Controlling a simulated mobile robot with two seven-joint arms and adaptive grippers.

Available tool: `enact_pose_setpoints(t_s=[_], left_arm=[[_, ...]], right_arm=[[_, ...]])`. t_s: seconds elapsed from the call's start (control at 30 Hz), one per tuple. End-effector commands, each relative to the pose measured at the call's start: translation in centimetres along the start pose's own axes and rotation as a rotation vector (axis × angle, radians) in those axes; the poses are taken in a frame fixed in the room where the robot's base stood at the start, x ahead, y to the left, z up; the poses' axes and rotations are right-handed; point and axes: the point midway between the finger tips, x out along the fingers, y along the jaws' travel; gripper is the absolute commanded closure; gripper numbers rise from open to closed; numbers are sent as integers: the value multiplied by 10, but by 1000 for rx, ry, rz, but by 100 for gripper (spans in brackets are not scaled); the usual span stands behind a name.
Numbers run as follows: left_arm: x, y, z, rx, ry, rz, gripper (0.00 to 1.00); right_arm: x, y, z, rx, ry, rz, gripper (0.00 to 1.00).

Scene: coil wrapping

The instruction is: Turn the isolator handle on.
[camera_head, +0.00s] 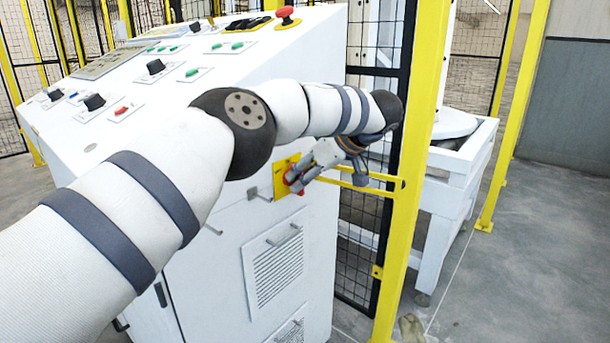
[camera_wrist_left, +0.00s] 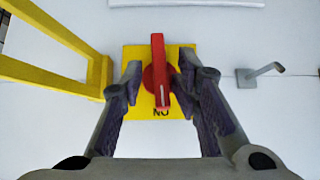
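The isolator handle (camera_wrist_left: 160,72) is a red bar on a round red base, mounted on a yellow plate (camera_wrist_left: 182,107) on the front of the white console. In the left wrist view it points nearly up and down, slightly tilted, with dark letters below it. My left gripper (camera_head: 303,176) is at the handle. Its two fingers stand apart on either side of the bar, with yellow plate showing in both gaps, so it is open around the handle. In the head view the fingers hide most of the handle. My right gripper is in neither view.
The white console (camera_head: 215,260) carries buttons and knobs on its sloped top. A yellow fence post (camera_head: 412,170) and a yellow rail stand close beside my left wrist. A small grey latch handle (camera_wrist_left: 260,72) sticks out beside the plate. Open floor lies at the right.

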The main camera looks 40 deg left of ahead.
Motion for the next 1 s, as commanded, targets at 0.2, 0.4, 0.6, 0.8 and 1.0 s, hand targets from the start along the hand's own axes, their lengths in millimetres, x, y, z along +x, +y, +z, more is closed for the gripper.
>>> enact_pose_setpoints(t_s=[0.2,0.4,0.6,0.8,1.0], left_arm=[[1,0,-2,-4,2,-1,69],[-12,0,-2,-4,2,2,69],[-55,0,-2,-5,3,1,69],[-74,-1,-2,-5,2,-2,69],[-74,-1,-2,-5,2,-3,69]], right_arm=[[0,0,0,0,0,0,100],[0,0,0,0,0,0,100],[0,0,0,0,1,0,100],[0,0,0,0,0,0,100],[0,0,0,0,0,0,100]])
